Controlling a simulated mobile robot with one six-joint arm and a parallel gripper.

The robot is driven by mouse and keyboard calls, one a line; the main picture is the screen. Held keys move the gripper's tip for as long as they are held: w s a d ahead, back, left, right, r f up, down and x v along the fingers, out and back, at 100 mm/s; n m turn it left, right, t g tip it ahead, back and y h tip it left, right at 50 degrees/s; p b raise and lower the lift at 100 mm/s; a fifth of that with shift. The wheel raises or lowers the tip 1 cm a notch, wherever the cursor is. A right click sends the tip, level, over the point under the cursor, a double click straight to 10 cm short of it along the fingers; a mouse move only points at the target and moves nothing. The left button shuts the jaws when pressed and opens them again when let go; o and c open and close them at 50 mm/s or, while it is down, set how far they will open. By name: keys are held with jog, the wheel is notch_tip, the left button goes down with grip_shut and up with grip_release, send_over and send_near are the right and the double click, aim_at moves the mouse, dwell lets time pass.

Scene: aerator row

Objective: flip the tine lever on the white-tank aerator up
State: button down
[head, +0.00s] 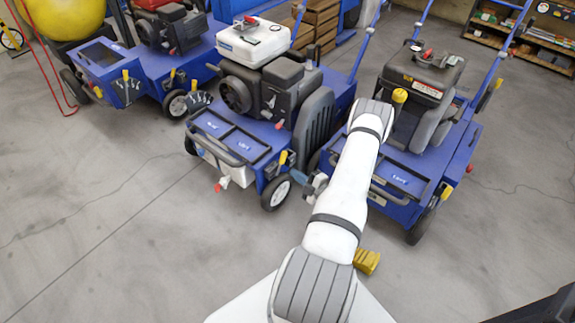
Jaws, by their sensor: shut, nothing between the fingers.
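The white-tank aerator is the blue machine in the middle, with a white tank (253,40) on top of its black engine (265,90). A yellow-handled lever (283,158) stands at its front right corner, above the wheel. A red knob (218,187) sits low at its front left. Which of these is the tine lever I cannot tell. My gripper (301,177) is just right of and slightly below the yellow handle, seemingly apart from it. It is shut and empty. My arm hides part of the space to its right.
A blue aerator with a dark top (425,72) stands close on the right, partly behind my arm. Another blue aerator (110,65) stands at the left. A yellow block (367,261) lies on the floor near my arm. The grey floor (110,230) at front left is clear.

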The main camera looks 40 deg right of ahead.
jog(key=shift+v, duration=1.2)
jog(key=w+a+r+n+g+y+p, duration=0.25)
jog(key=a+r+n, duration=0.35)
jog(key=r, duration=0.4)
jog(key=w+a+r+n+g+y+p, duration=0.1)
jog(key=a+r+n+g+y+p, duration=0.35)
jog(key=r+n, duration=0.45)
jog(key=w+a+r+n+g+y+p, duration=0.1)
jog(key=a+r+n+g+y+p, duration=0.15)
jog(key=a+r+n, duration=0.55)
jog(key=s+a+r+n+g+h+p, duration=0.2)
jog(key=s+a+r+n+g+p, duration=0.15)
jog(key=r+n, duration=0.4)
jog(key=s+a+r+n+g+h+p, duration=0.3)
jog(key=s+a+r+n, duration=0.15)
jog(key=r, duration=0.55)
jog(key=s+a+r+n+g+h+p, duration=0.2)
jog(key=s+a+r+n+g+p, duration=0.15)
jog(key=r+n, duration=0.45)
jog(key=s+r+n+t+h+p, duration=0.2)
jog(key=s+r+n+h+p, duration=0.1)
jog(key=r+n, duration=0.4)
jog(key=s+r+n+t+h+p, duration=0.2)
jog(key=s+r+n+h+p, duration=0.1)
jog(key=r+n, duration=0.3)
notch_tip(320, 180, up, 2)
jog(key=shift+s+d+r+n+t+p, duration=0.25)
jog(key=shift+s+d+n+t+p, duration=0.15)
jog(key=shift+p, duration=0.2)
